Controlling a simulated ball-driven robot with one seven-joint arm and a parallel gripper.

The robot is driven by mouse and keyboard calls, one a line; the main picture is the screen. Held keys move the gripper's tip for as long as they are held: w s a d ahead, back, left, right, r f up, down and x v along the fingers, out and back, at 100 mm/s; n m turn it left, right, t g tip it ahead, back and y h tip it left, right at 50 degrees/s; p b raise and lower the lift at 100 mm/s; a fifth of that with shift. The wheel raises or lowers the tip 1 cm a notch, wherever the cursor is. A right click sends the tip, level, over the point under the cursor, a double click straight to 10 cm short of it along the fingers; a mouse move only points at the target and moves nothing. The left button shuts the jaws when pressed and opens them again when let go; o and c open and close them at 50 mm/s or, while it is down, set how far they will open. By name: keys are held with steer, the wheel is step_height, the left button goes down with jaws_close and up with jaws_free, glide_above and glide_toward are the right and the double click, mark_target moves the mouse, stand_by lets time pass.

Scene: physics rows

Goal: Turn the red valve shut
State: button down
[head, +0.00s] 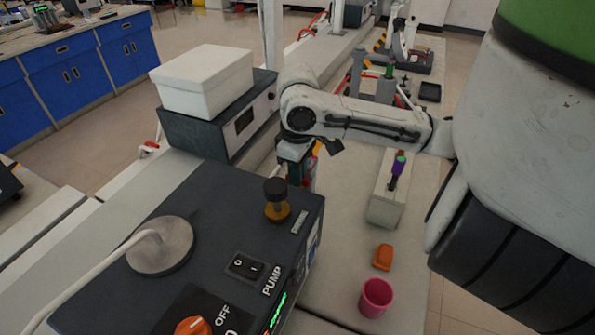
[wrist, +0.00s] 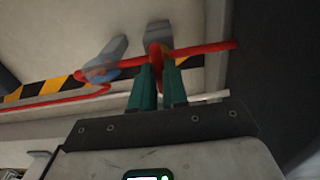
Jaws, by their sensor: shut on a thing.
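My gripper (wrist: 161,72) has its two teal fingers on either side of the red valve (wrist: 156,52), whose narrow red-orange handle shows between the fingertips. The jaws are shut on it; the fingers hide its lower part. The valve sits on a red pipe (wrist: 207,50) that runs across the wrist view. In the head view my gripper (head: 294,165) points down behind the dark pump box, which hides the fingertips and the valve.
A blue-grey fitting (wrist: 101,62) lies along the pipe to the left, near a yellow-black striped edge (wrist: 42,89). In the head view, the pump box (head: 215,215) stands close to my gripper. An orange block (head: 383,257) and pink cup (head: 376,298) stand to the right.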

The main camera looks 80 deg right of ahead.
steer(key=c, duration=1.1)
jaws_free()
steer(key=shift+c, duration=0.2)
step_height(320, 180, up, 11)
steer(key=p, duration=0.1)
steer(key=shift+f, duration=0.2)
